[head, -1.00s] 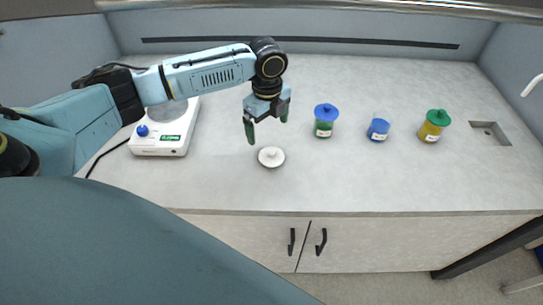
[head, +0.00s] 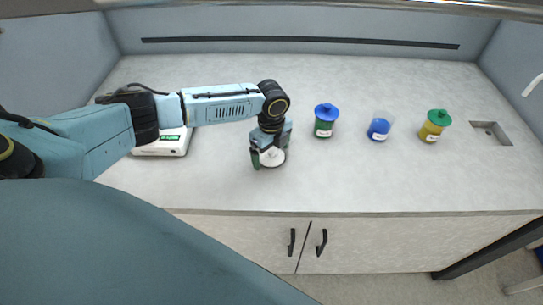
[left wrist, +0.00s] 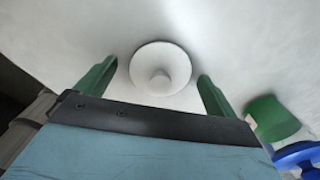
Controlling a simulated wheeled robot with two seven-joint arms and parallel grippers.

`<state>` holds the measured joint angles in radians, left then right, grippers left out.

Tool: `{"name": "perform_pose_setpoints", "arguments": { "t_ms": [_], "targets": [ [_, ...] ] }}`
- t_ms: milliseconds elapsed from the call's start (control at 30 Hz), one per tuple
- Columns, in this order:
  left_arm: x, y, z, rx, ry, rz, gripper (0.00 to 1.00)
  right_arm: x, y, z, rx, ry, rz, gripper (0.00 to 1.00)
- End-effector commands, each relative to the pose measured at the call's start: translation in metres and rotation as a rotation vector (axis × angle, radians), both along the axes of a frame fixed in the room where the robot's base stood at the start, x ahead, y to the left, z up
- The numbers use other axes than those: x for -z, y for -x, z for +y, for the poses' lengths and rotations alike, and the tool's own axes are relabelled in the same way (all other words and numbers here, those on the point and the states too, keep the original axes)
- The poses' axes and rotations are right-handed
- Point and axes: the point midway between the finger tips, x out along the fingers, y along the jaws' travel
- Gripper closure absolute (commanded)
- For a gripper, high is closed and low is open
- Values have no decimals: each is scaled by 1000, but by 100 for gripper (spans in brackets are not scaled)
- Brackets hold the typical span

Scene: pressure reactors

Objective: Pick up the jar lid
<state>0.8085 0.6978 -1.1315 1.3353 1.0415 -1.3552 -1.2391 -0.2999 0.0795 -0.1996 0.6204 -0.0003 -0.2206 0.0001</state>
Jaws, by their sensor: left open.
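In the left wrist view the lid (left wrist: 160,68) shows between and slightly beyond the two green fingertips of the left gripper (left wrist: 155,80). The fingers are open, one on each side of the lid, and show gaps to its rim. I cannot tell whether the fingertips reach the counter. My right gripper is not in view.
A jar with a blue lid (head: 326,121), an open jar with blue contents (head: 379,128) and a green-lidded yellow jar (head: 433,125) stand to the right. A white stirrer device (head: 165,146) is on the left. The front counter (head: 380,190) is clear.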

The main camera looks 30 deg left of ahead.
Motion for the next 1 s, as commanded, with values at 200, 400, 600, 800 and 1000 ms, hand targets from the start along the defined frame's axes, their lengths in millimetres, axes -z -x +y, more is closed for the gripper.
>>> {"name": "perform_pose_setpoints", "arguments": {
  "t_ms": [200, 400, 600, 800, 1000],
  "targets": [
    [0, 0, 0, 0, 1, 0, 26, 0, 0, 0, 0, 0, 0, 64],
    [-1, 0, 0, 0, 1, 0, 53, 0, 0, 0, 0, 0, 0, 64],
    [-1, 0, 0, 0, 1, -1, 54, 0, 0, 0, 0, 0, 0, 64],
    [-11, -1, 0, 1, 2, -3, 54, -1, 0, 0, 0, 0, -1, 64],
    [-50, -1, 0, 2, 2, -4, 54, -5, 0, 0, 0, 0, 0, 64]
  ]
}}
